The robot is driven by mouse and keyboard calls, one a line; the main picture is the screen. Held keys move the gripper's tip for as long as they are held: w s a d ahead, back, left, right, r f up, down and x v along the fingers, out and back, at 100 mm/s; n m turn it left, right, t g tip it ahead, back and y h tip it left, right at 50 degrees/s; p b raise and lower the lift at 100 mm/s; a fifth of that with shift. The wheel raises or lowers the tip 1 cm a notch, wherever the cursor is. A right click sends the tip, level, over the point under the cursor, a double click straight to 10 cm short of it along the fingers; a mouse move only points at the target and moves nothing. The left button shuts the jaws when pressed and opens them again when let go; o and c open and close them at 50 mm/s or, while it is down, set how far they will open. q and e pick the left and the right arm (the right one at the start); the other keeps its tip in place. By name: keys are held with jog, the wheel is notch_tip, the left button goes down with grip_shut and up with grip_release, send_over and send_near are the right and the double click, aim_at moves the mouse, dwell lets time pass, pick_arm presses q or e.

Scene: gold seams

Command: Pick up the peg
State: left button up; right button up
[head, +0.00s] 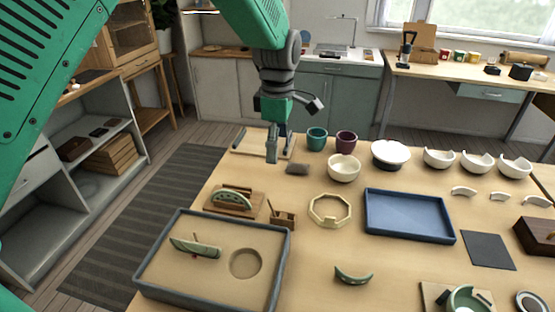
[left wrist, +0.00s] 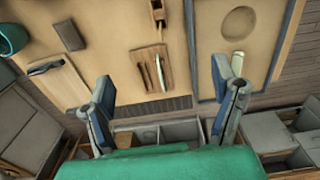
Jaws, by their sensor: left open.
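A small wooden block (head: 284,219) stands on the table right of the tray, with a thin upright piece at its left that may be the peg (head: 270,210). The block also shows at the top of the left wrist view (left wrist: 157,13); I cannot make out the peg surely there. My left gripper (head: 272,150) hangs over the far left part of the table, beyond the block and apart from it. In the left wrist view its two fingers (left wrist: 164,88) are wide apart with nothing between them. My right gripper is not in view.
A grey-rimmed sand tray (head: 212,286) holds a green shard (head: 195,248). A wooden rack (head: 234,203) with a green shard, an octagonal ring (head: 329,210), a blue tray (head: 408,216), a dark grey block (head: 297,169), cups and bowls stand around. Table between them is bare.

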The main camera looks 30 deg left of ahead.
pick_arm(q)
jog(key=shift+r, duration=0.1)
jog(key=c, duration=0.7)
jog(key=f+m+b, duration=0.1)
jog(key=f, duration=0.1)
jog(key=s+a+f+m+b, duration=0.1)
jog(key=f, duration=0.1)
jog(key=a+f+m+b, duration=0.1)
jog(key=f, duration=0.1)
jog(key=shift+s+f+t+b, duration=0.25)
jog(key=shift+s+t+b, duration=0.05)
jog(key=shift+s, duration=0.05)
jog(key=c, duration=0.4)
jog(key=shift+o, duration=0.2)
send_over(270, 203)
notch_tip(270, 203, down, 8)
jog(key=shift+w+a+f, duration=0.1)
jog(key=shift+a+f, duration=0.05)
jog(key=shift+f, duration=2.75)
